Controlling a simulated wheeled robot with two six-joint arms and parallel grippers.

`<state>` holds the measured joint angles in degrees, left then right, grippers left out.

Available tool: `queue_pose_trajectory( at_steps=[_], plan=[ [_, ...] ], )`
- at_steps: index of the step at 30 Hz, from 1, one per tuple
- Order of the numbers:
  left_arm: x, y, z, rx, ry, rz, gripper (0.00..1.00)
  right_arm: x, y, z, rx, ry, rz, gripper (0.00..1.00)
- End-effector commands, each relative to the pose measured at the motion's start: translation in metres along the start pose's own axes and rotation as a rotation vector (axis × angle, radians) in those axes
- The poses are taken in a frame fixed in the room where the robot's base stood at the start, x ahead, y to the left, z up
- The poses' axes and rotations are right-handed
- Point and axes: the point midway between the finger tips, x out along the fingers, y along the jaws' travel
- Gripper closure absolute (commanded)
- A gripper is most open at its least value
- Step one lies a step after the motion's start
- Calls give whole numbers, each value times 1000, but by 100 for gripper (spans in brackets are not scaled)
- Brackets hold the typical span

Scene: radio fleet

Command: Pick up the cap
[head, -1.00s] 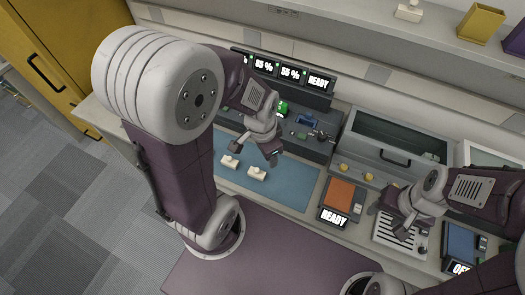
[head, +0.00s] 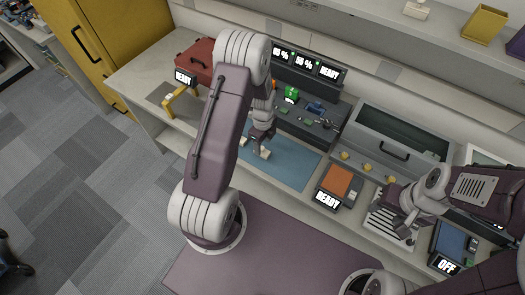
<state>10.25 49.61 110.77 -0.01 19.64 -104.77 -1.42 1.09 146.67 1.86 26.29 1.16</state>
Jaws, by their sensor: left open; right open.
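A small white piece (head: 264,154) lies on the blue mat (head: 298,170), just below my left gripper. It may be the cap, but I cannot tell for sure. My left gripper (head: 262,141) is open and points down close over it; I cannot tell whether they touch. The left arm hides the left part of the mat. My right gripper (head: 396,213) is open over a pale slotted tray (head: 382,222) at the right.
A dark rack (head: 312,118) with displays and a green item (head: 291,94) stands behind the mat. An orange-topped unit (head: 337,183) sits near the mat. A red case (head: 193,57) stands far left.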

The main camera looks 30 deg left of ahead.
Motion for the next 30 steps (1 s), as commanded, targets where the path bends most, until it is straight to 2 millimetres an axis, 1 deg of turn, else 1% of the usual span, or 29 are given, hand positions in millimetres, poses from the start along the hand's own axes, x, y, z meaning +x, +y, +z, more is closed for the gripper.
queue_pose_trajectory(
  at_steps=[2, 4, 8, 9, 12, 15, 20, 21, 23, 24, 26, 30],
  plan=[
    [1, 0, 0, 0, 0, -1, 45, 0, 0, 0, 0, 0, 0, 48],
    [6, 0, 1, -1, 1, 3, 45, -4, 0, 0, 0, 0, 0, 48],
    [28, -2, 5, -2, 1, 4, 45, -12, 0, -1, 0, 0, 0, 48],
    [35, -2, 6, -2, 1, 4, 45, -13, 0, -1, 0, 0, 0, 48],
    [48, -3, 6, -1, 0, 1, 45, -14, 0, -1, 0, 0, 0, 48],
    [53, -3, 6, -1, 0, 0, 45, -14, 0, -1, 0, 0, 0, 48],
    [53, -3, 6, -1, 0, -1, 45, -13, 0, -1, 0, 0, 0, 48],
    [52, -3, 6, -1, 0, -1, 56, -13, 0, -1, 0, 0, 0, 48],
    [52, -3, 6, -1, 0, -1, 73, -13, 0, -1, 0, 0, 0, 48],
    [52, -3, 6, -1, 0, 0, 84, -13, 0, -1, 0, 0, 0, 48],
    [52, -3, 6, -1, 0, 0, 100, -13, 0, -1, 0, 0, 0, 48],
    [52, -3, 6, -1, 0, 0, 100, -13, 0, -1, 0, 0, 0, 48]
  ],
)
